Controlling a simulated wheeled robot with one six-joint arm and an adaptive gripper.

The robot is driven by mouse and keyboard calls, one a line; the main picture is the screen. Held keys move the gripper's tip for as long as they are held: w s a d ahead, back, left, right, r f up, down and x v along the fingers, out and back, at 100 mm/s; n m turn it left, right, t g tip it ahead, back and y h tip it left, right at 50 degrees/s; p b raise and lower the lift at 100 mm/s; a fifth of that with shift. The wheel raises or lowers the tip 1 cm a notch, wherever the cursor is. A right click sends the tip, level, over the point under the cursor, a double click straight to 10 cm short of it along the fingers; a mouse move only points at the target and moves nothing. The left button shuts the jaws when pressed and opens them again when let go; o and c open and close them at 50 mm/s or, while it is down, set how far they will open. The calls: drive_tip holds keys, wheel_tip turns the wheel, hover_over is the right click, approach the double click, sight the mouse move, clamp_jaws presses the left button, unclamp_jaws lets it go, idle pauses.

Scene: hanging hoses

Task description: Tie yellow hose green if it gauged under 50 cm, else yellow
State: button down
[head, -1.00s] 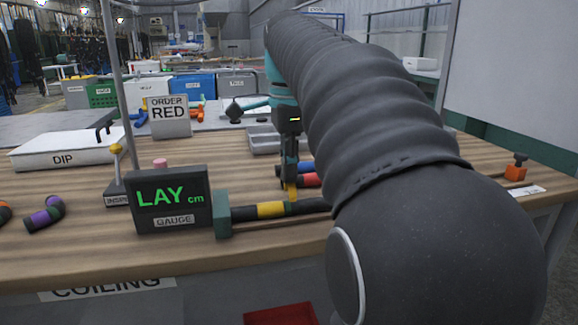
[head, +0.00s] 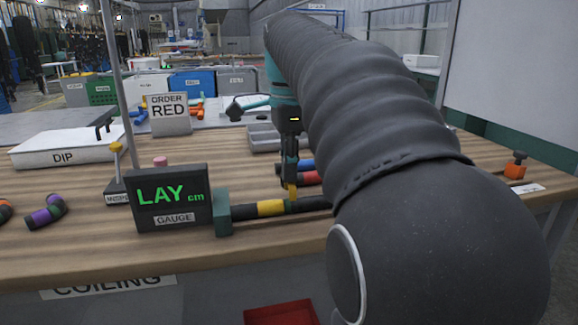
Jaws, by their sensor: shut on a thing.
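The yellow hose (head: 271,208), black with a yellow band, lies along the table with its left end at the green block of the gauge (head: 222,210). The gauge display (head: 171,195) reads "LAY cm" in green. My gripper (head: 292,196) points down at the hose, just right of the yellow band, and is shut on it. A yellow patch shows at the fingertips. My arm hides the hose's right end. No green or yellow ties can be made out for certain.
A red hose (head: 308,179) and a blue hose (head: 300,166) lie behind the yellow hose. A purple-banded hose (head: 45,214) lies at left. The DIP box (head: 62,152), "ORDER RED" sign (head: 168,112) and grey tray (head: 262,138) stand farther back. An orange object (head: 516,168) sits at right.

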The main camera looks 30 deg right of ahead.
sight(289, 184)
drive_tip(key=shift+f+b, duration=1.15)
drive_tip(key=shift+f, duration=0.7)
idle(0.9)
drive_tip(key=c, duration=1.2)
unclamp_jaws()
drive_tip(key=shift+r, duration=0.1)
drive_tip(key=shift+r, duration=3.65)
